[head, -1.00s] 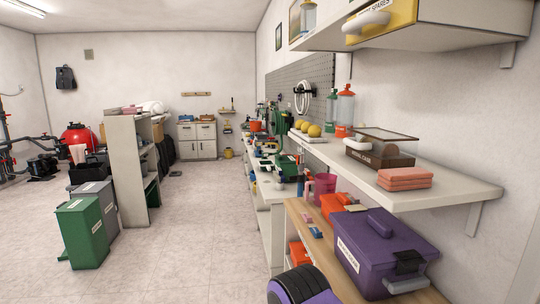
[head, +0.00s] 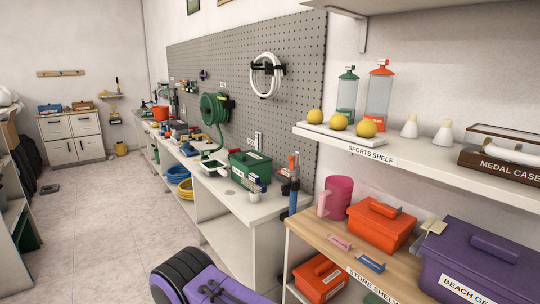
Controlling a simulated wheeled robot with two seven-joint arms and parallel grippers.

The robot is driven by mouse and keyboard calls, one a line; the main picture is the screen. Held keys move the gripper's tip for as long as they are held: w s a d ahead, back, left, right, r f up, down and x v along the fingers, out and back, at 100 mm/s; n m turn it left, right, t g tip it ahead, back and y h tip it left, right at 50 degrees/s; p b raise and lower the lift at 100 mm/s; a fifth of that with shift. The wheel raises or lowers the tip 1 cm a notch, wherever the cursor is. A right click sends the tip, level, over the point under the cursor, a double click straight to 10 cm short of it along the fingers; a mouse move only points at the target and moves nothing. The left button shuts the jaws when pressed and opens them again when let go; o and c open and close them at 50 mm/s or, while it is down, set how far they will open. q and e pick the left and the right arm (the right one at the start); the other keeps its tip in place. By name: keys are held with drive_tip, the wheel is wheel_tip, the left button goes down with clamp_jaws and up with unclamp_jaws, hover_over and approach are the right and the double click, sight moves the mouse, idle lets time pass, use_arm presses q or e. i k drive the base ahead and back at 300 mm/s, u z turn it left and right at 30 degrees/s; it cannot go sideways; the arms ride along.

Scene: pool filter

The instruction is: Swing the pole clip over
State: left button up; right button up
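An upright blue pole (head: 293,200) with a red-orange part near its top stands at the right end of the long workbench. A small dark fitting (head: 285,188) sits at the pole. It may be the pole clip, but it is too small to tell its shape or whether it is open or closed.
The workbench (head: 262,210) runs along the grey pegboard (head: 235,80). A green toolbox (head: 250,166) stands near the pole. The store shelf (head: 345,262) carries a purple box (head: 480,262).

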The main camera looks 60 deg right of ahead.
sight(291, 159)
drive_tip(key=z, duration=0.6)
drive_tip(key=i, duration=1.1)
drive_tip(key=z, duration=0.95)
